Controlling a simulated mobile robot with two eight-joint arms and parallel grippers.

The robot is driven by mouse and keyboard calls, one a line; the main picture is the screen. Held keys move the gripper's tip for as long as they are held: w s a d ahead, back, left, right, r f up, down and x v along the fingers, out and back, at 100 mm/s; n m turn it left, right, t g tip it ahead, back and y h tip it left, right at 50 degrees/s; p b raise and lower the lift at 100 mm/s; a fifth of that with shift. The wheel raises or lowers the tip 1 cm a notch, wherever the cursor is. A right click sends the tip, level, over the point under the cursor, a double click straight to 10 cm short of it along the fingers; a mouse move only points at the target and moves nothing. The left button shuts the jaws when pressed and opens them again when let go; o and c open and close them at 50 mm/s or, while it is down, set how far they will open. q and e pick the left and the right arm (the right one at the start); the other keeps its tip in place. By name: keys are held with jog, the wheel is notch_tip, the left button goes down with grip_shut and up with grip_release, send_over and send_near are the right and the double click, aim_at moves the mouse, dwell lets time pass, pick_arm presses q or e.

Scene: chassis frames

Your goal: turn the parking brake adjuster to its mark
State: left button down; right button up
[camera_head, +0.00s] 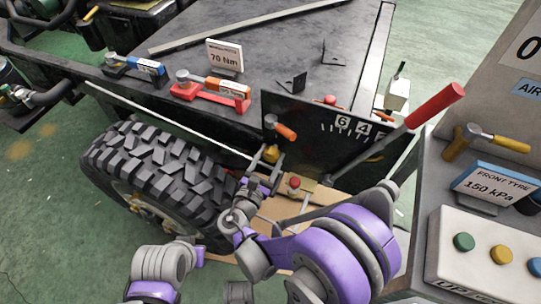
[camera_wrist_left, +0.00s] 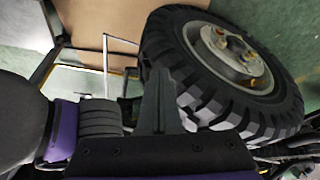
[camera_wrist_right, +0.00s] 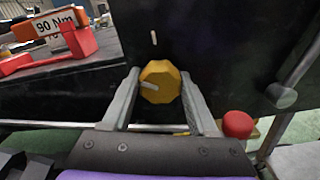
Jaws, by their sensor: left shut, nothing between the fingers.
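The adjuster appears to be the yellow faceted knob (camera_wrist_right: 160,74) on the dark panel in the right wrist view; it also shows in the head view (camera_head: 271,154). A pale line on the knob points left and slightly up. A short white mark (camera_wrist_right: 154,37) is on the panel above it. My right gripper (camera_wrist_right: 161,84) is open, with one finger on each side of the knob; I cannot tell whether they touch it. In the left wrist view my left gripper (camera_wrist_left: 156,90) is shut and empty, in front of the tyre.
The large black tyre (camera_head: 155,165) stands left of the panel. A red-handled lever (camera_head: 435,105) rises on the right. An orange-handled lever (camera_head: 285,131) sits above the knob. A red round knob (camera_wrist_right: 237,124) is at lower right. A button console (camera_head: 500,225) stands far right.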

jog(key=c, duration=0.8)
jog(key=shift+m, duration=0.4)
jog(key=m, duration=0.5)
jog(key=shift+m, duration=0.4)
jog(key=m, duration=0.5)
jog(key=shift+f, duration=0.1)
jog(key=o, duration=1.3)
jog(key=shift+o, duration=0.2)
